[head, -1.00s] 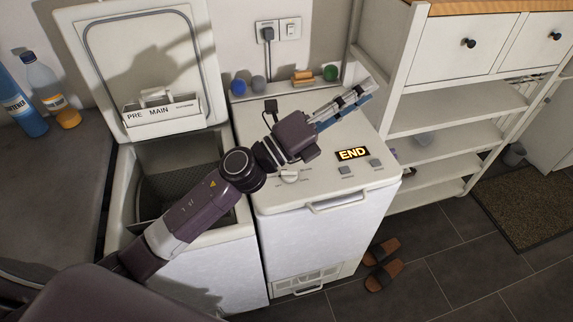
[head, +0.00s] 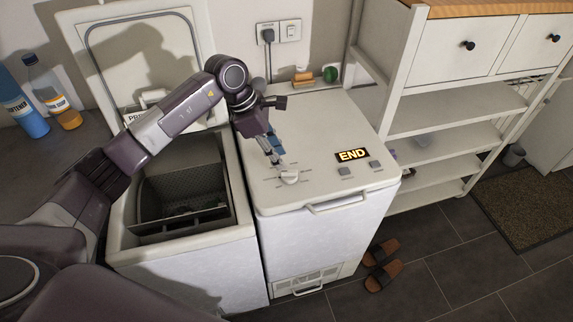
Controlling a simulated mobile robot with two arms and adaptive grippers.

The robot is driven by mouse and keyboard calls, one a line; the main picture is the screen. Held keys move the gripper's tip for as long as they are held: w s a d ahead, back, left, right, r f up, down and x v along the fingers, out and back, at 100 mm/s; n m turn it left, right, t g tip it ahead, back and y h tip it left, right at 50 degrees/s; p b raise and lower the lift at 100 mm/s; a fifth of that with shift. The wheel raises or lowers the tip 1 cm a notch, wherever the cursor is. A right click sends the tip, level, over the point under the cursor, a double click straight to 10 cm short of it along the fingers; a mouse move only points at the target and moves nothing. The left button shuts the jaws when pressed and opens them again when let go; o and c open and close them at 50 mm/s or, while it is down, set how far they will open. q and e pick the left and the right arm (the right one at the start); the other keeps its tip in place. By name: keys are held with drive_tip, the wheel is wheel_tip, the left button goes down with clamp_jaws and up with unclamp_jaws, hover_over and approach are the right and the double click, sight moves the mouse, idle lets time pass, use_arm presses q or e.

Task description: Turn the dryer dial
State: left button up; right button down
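The dryer (head: 310,235) is the closed white machine on the right, with a lit "END" display (head: 352,155) on its top. Its dial (head: 289,176) is a pale round knob near the front left of the top, with printed marks around it. My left gripper (head: 277,160) points down at the dial from behind, its fingertips right at or just above the knob. Whether it touches the dial, and how far the fingers are apart, is too small to tell. My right gripper is out of the picture.
The open washer (head: 180,245) with its raised lid (head: 135,45) stands left of the dryer. Two grey buttons (head: 345,171) sit right of the dial. A sponge (head: 303,76) and a green ball (head: 332,74) lie behind the dryer. A white shelf (head: 450,125) stands right.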

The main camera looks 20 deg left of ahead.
sight(289, 171)
use_arm(q)
drive_tip(key=p+x, duration=0.1)
drive_tip(key=x, duration=0.4)
drive_tip(key=shift+d+f, duration=0.2)
drive_tip(key=shift+f, duration=0.1)
clamp_jaws()
